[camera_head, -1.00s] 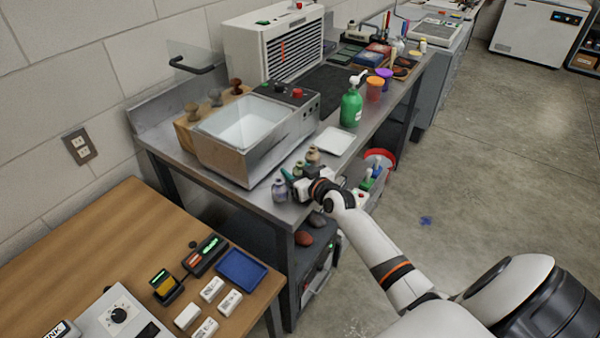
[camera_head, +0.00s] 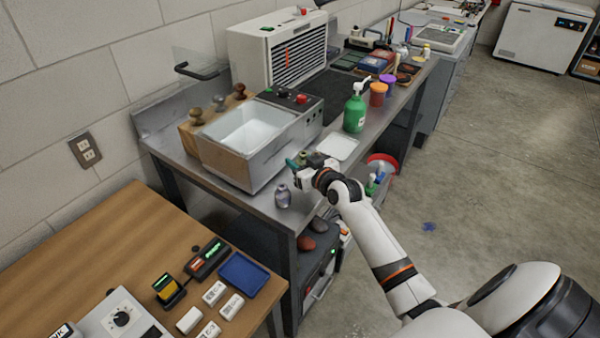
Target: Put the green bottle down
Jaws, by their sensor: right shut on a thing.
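My right gripper (camera_head: 304,176) is over the front edge of the metal bench, shut on a small green thing (camera_head: 291,163) that looks like the green bottle. Only its narrow green end sticks out to the left of the fingers, tilted; the rest is hidden. I cannot tell whether it touches the bench top. A small grey bottle (camera_head: 283,197) stands on the bench just left of and nearer than the gripper. A larger green pump bottle (camera_head: 354,114) stands upright farther back, apart from the gripper. My left gripper is not in view.
A metal basin unit (camera_head: 225,158) stands left of the gripper. A white tray (camera_head: 338,148) lies beyond it, with orange (camera_head: 378,94) and purple (camera_head: 387,82) jars farther back. Other small bottles behind the gripper are partly hidden. A wooden table (camera_head: 120,245) is at lower left.

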